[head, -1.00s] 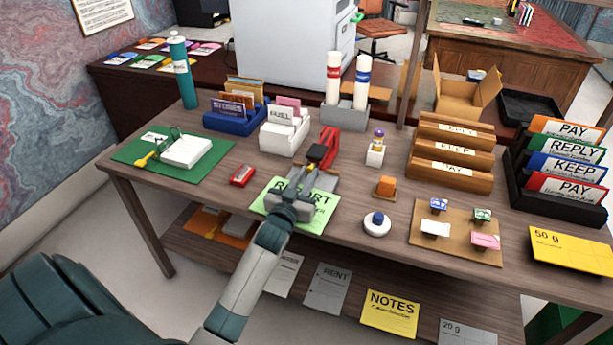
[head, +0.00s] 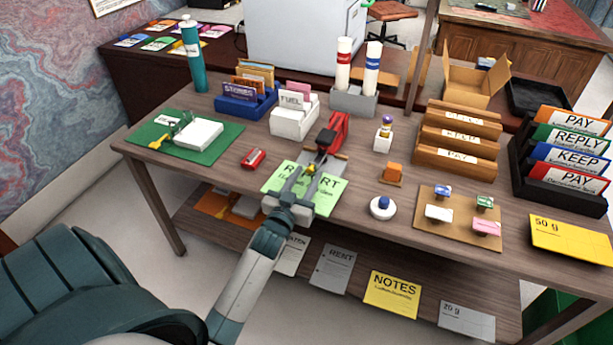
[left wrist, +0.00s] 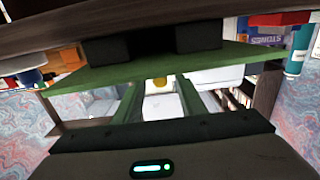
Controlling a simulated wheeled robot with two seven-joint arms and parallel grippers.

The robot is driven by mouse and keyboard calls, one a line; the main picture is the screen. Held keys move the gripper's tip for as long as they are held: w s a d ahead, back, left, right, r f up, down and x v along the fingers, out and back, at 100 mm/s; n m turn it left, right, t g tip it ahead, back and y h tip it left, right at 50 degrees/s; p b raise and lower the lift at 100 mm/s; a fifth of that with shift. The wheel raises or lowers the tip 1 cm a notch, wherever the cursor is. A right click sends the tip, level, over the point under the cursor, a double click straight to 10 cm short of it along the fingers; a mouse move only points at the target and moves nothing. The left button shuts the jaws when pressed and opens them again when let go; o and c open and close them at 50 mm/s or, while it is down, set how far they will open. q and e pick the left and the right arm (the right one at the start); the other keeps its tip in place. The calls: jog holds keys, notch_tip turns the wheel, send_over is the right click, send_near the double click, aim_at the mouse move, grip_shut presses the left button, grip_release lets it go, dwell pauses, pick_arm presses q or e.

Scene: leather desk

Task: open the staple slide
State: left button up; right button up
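The red stapler (head: 334,130) stands on the desk, its dark and grey front part pointing toward me above a green REPORT sheet (head: 327,196). My left gripper (head: 308,176) is over that sheet at the near end of the stapler. Its two grey fingers look apart, with a small yellow piece between or just beyond them. I cannot tell whether they touch it. In the left wrist view the two dark fingertips (left wrist: 155,44) stand apart at the top, with a gap between them. The staple slide itself is largely hidden by the fingers. My right gripper is not in view.
A small red box (head: 253,159) lies left of the sheet. An orange block (head: 393,174) and a white round item with a blue top (head: 383,208) stand to the right. A white card holder (head: 293,122) stands behind. The desk's near edge is close below my gripper.

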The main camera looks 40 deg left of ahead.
pick_arm(q)
jog(key=shift+s, duration=0.1)
